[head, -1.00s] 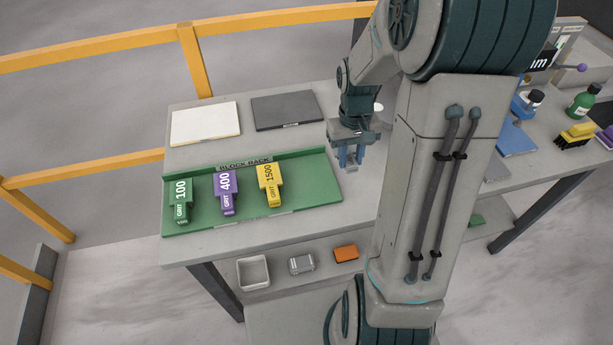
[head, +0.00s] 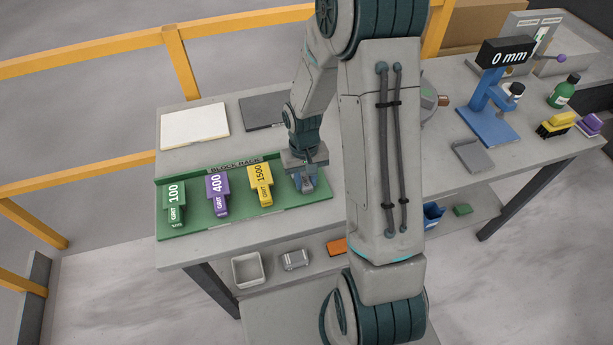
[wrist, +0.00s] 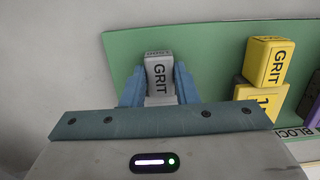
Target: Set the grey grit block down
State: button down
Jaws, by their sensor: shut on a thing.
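The grey grit block (wrist: 160,74) is between the two blue fingers of my gripper (wrist: 159,85) in the wrist view, with "GRIT" on its face. In the head view my gripper (head: 308,182) is low over the right end of the green block rack (head: 230,222). The block is mostly hidden there by the fingers. Whether it touches the rack I cannot tell. The purple 400 block (head: 217,194) and green 100 block (head: 174,204) stand farther left.
A white plate (head: 195,126) and a dark plate (head: 262,111) lie behind the rack. A blue stand (head: 487,118) with a "0 mm" display, a green bottle (head: 563,91) and brushes are at the right. My arm hides the middle of the bench.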

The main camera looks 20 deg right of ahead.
aim_at(304, 178)
jog(key=shift+f, duration=0.15)
jog(key=c, duration=1.1)
grip_release()
notch_tip(304, 178, up, 11)
jog(key=w+b, duration=0.1)
jog(key=shift+s+d+r+t, duration=0.1)
jog(key=shift+s+r+t, duration=0.75)
jog(key=shift+s+r, duration=1.55)
jog(key=shift+s+a+r+t, duration=0.1)
jog(key=shift+s+r+t, duration=0.7)
jog(key=shift+s+r, duration=1.6)
jog(key=shift+s+d+r+t, duration=0.1)
jog(key=shift+s+r+t, duration=0.75)
jog(key=shift+s+r, duration=1.55)
